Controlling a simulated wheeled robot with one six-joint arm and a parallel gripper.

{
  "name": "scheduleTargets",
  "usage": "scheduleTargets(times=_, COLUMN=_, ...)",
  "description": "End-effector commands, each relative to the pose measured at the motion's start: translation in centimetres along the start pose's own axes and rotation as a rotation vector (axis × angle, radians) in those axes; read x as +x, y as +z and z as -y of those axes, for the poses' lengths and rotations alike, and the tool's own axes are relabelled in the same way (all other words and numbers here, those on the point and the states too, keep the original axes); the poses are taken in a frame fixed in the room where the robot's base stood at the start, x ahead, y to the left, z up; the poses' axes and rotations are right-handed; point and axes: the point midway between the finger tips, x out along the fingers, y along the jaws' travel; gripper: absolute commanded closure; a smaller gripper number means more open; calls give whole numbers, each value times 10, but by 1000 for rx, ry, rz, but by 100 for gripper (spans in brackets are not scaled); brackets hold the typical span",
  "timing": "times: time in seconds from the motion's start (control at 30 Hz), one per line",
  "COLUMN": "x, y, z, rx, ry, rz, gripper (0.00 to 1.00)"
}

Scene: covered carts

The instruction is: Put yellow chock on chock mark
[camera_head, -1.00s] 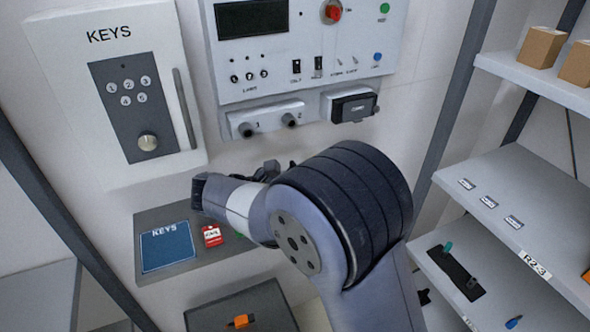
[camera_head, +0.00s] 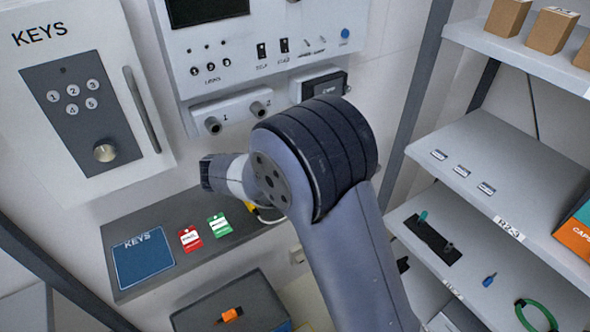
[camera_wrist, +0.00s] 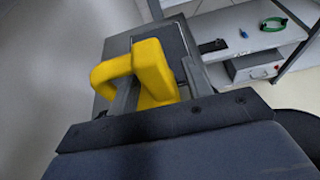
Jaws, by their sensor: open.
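The yellow chock (camera_wrist: 153,72), a block with a loop handle on its left, shows in the wrist view. It lies between the two fingers of my gripper (camera_wrist: 160,80), which is open around it. Contact with the fingers is not clear. A dark grey surface with a thin pale outline (camera_wrist: 168,36) shows just beyond the chock; I cannot tell whether this is the chock mark. The chock's underside is hidden.
A grey shelf holds a blue KEYS pad (camera_head: 143,258), a red tag (camera_head: 190,238) and a green tag (camera_head: 219,225). Below is a dark box with an orange piece (camera_head: 230,314). A key cabinet (camera_head: 85,100) hangs at left. Shelving (camera_head: 500,165) with small items stands at right.

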Motion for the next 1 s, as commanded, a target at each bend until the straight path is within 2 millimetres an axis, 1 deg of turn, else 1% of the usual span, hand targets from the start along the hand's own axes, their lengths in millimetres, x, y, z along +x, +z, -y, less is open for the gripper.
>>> scheduleTargets(times=0.03, x=8, y=1, z=0, rx=-1, ry=-3, rz=1, gripper=53)
scheduleTargets(times=0.13, x=18, y=1, z=0, rx=1, ry=-1, rz=1, gripper=53)
scheduleTargets(times=0.23, x=21, y=0, z=0, rx=1, ry=0, rz=0, gripper=53)
scheduleTargets(times=0.4, x=20, y=0, z=0, rx=1, ry=1, rz=0, gripper=53)
scheduleTargets(times=0.47, x=20, y=0, z=0, rx=1, ry=1, rz=0, gripper=57)
scheduleTargets(times=1.0, x=21, y=-2, z=1, rx=-3, ry=-3, rz=-2, gripper=100)
